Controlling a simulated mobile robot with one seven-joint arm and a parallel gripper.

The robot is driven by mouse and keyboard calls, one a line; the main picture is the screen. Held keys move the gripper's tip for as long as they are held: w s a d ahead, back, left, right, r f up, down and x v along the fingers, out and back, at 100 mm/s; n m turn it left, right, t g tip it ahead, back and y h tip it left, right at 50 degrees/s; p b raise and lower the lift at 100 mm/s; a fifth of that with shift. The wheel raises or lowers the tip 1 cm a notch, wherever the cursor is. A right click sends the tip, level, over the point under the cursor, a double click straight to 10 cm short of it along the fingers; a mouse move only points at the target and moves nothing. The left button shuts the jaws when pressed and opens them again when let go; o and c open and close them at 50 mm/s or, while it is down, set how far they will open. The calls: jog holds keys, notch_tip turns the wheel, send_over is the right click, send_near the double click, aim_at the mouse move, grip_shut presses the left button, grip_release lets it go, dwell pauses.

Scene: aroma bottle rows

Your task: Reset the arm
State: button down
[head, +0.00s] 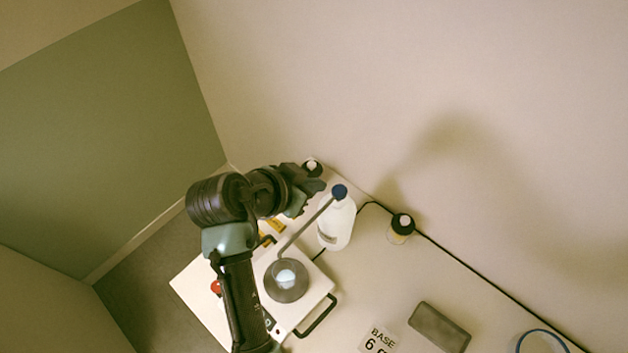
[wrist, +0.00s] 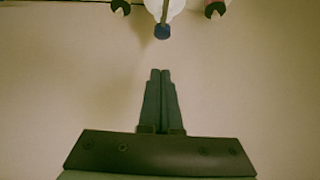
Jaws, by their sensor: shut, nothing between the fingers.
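My gripper (head: 314,187) is raised above the table near the wall in the head view. In the wrist view my gripper (wrist: 161,73) has its two fingers together with nothing between them. The arm is bent, and my gripper is up and left of a white bottle with a blue cap (head: 336,226). That blue cap also shows at the top of the wrist view (wrist: 162,31), apart from the fingertips.
A white device with a round dark plate (head: 287,292) stands beside my arm, partly hidden. Small bottles (head: 401,228) (head: 311,167) stand near the wall. A grey block (head: 440,327), a "BASE" label (head: 378,340) and a blue-rimmed round vessel (head: 541,334) lie at lower right.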

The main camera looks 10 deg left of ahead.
jog(key=w+r+n+t+y+b, duration=0.1)
jog(key=w+r+n+t+y, duration=0.3)
jog(key=r, duration=0.9)
jog(key=w+r+m+t+h+b, duration=0.1)
jog(key=w+r+t, duration=0.3)
jog(key=r, duration=0.8)
jog(key=s+d+r+n+t, duration=0.1)
jog(key=s+r+t, duration=0.3)
jog(key=r, duration=0.4)
jog(key=s+d+r+n+t+y+b, duration=0.1)
jog(key=s+r+t, duration=0.3)
jog(key=s+r, duration=0.3)
jog(key=s+d+r+n+t+y, duration=0.1)
jog(key=s+r+t, duration=0.3)
jog(key=r, duration=0.7)
jog(key=shift+s+d+n, duration=0.3)
jog(key=shift+s+n, duration=0.3)
jog(key=shift+s, duration=0.45)
